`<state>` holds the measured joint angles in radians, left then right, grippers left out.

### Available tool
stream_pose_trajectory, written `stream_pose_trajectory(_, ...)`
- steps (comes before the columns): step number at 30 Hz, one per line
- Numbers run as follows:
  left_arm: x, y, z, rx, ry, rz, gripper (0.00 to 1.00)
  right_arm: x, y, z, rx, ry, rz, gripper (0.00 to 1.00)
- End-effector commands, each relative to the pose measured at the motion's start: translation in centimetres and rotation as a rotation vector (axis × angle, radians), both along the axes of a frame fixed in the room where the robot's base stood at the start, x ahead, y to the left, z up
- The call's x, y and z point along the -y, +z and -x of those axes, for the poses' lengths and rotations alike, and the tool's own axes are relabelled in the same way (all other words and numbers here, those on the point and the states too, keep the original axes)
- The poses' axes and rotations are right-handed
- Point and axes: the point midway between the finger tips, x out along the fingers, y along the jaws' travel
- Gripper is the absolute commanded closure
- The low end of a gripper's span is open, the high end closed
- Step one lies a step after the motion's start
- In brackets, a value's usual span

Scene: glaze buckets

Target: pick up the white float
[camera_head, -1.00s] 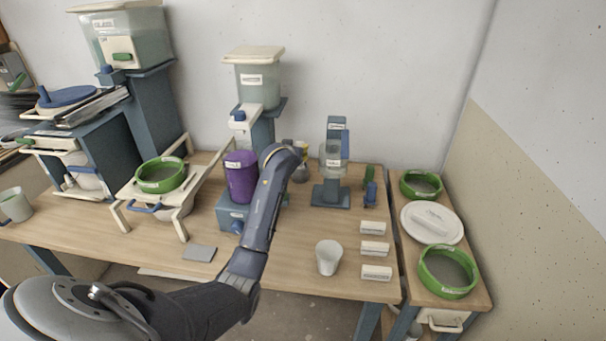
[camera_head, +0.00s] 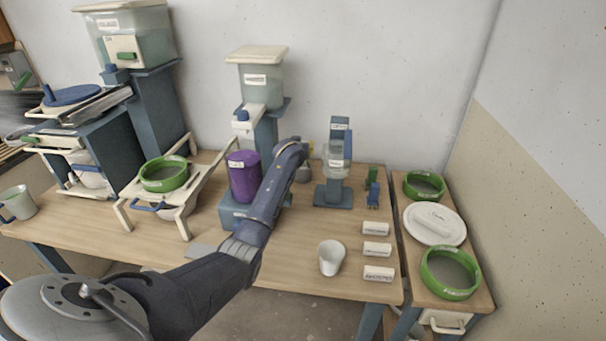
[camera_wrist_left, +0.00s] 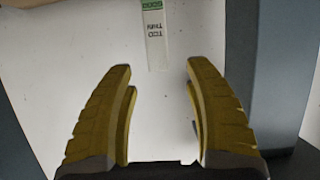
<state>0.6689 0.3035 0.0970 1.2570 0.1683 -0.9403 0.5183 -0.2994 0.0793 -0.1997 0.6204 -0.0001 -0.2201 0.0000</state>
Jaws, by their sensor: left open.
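In the head view my arm hides most of the gripper, beside the blue-grey stand (camera_head: 333,192) at the back of the bench. My right gripper is not in view.
A purple container (camera_head: 243,178) stands left of my forearm. A pale cup (camera_head: 331,258) and white labelled blocks (camera_head: 376,249) are near the bench's front right. Green-rimmed sieves (camera_head: 450,290) and a white lid (camera_head: 416,233) lie on the side bench. Blue-grey uprights (camera_wrist_left: 284,60) flank the gripper.

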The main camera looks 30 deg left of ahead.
Motion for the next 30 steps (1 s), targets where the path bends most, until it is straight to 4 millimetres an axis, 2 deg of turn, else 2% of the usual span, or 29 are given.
stream_pose_trajectory(15, -1.4, -1.5, -3.7, -0.001, 0.0, 0.0, 0.47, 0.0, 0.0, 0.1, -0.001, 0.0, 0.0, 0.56)
stream_pose_trajectory(30, -1.7, -1.8, -4.4, 0.0, 0.0, 0.0, 0.47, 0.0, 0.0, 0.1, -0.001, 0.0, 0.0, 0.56)
